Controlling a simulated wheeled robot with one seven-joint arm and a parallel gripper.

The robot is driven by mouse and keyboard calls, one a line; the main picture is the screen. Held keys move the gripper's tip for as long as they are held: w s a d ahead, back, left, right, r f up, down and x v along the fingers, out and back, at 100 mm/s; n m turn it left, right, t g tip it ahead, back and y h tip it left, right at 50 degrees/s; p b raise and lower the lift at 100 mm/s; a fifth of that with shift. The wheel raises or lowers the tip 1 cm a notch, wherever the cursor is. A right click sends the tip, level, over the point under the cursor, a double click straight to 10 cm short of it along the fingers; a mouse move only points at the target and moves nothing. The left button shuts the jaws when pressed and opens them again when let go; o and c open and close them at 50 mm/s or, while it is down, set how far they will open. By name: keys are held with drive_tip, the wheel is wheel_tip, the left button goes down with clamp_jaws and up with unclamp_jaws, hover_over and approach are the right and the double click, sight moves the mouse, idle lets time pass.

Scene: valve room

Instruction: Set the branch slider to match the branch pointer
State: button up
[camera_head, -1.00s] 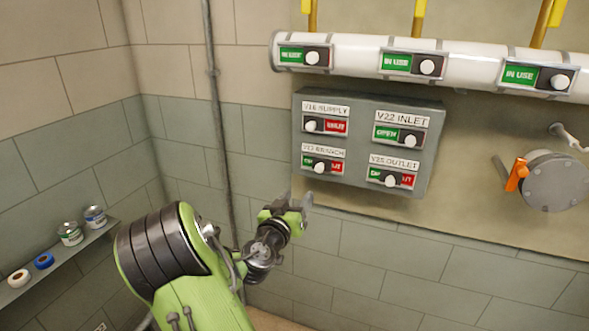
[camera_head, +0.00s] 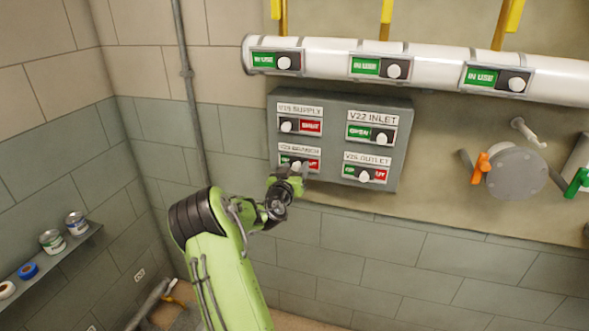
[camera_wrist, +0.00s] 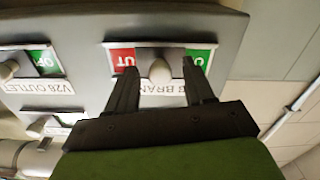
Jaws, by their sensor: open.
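The V23 branch slider (camera_head: 301,163) is on the lower left of the grey panel. Its pale knob (camera_wrist: 160,71) is near mid-track, with red on one side and green on the other in the upside-down wrist view. My gripper (camera_head: 288,174) is at this slider and partly hides it in the head view. In the wrist view my gripper (camera_wrist: 159,74) is open, with one dark finger on each side of the knob. I cannot tell whether either finger touches it. I cannot make out which thing is the branch pointer.
The panel (camera_head: 336,142) also holds the supply, inlet (camera_head: 371,132) and outlet (camera_head: 366,173) sliders. A white pipe (camera_head: 430,66) with IN USE sliders runs above. A round grey valve (camera_head: 517,173) with an orange handle (camera_head: 482,167) is to the right. A shelf with cans (camera_head: 77,222) is at left.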

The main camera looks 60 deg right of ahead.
clamp_jaws()
drive_tip(key=w, duration=0.1)
drive_tip(key=w+b, duration=0.2)
drive_tip(key=shift+w+a, duration=0.15)
drive_tip(key=shift+a, duration=0.1)
unclamp_jaws()
drive_tip(key=shift+w, duration=0.15)
drive_tip(key=s+a+b, duration=0.2)
drive_tip(key=a+b, duration=0.1)
drive_tip(key=a, duration=1.2)
drive_tip(key=shift+s+a, duration=0.3)
